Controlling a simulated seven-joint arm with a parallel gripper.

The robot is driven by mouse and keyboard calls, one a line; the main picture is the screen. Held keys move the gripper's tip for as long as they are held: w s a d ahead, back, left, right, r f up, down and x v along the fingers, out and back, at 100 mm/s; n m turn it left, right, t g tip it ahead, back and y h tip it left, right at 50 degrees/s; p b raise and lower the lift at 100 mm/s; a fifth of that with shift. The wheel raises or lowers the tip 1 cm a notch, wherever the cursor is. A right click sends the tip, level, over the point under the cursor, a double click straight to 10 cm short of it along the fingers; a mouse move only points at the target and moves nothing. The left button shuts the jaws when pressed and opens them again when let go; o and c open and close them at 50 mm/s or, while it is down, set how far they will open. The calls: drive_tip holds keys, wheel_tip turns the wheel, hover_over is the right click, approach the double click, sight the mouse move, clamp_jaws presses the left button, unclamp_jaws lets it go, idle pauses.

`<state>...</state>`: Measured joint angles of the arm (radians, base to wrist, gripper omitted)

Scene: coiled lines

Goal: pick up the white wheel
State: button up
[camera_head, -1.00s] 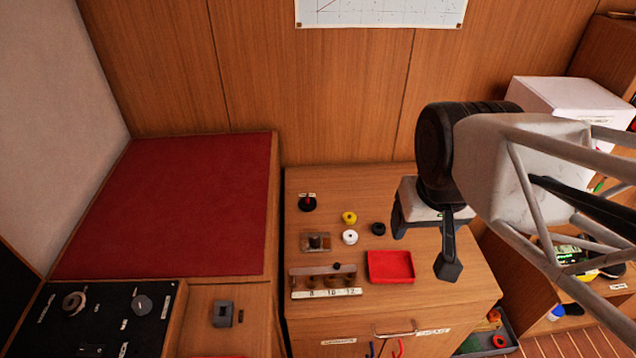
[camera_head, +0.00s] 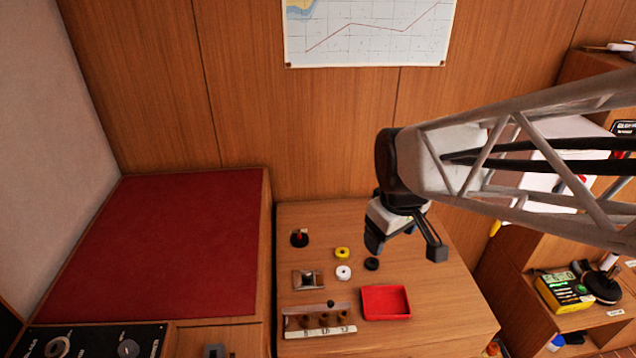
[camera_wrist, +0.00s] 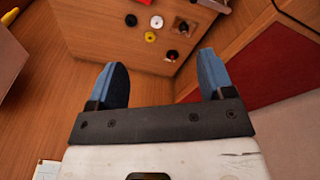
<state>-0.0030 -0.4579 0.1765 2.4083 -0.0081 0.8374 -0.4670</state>
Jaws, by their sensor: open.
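In the wrist view the white wheel (camera_wrist: 156,22) shows near the top, beyond the fingers. My gripper (camera_head: 400,247) is above the right back part of the cabinet top, to the right of the white wheel and apart from it. In the wrist view my gripper (camera_wrist: 160,82) has its two blue-faced fingers wide apart with nothing between them.
A red tray (camera_head: 386,316) sits in front of the wheels. A wooden block with several pegs (camera_head: 318,333), a small square fixture (camera_head: 308,292) and a black knob with a red mark (camera_head: 299,239) stand to the left. The wooden wall is behind.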

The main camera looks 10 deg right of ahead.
drive_tip(key=w+f+n, duration=0.6)
drive_tip(key=w+f, duration=0.1)
drive_tip(key=w, duration=0.2)
drive_tip(key=n+g, duration=0.2)
drive_tip(key=n, duration=1)
hover_over(345, 270)
wheel_tip(345, 270, down, 22)
drive_tip(key=shift+f, duration=0.4)
drive_tip(key=shift+f, duration=0.1)
drive_tip(key=shift+f, duration=1.2)
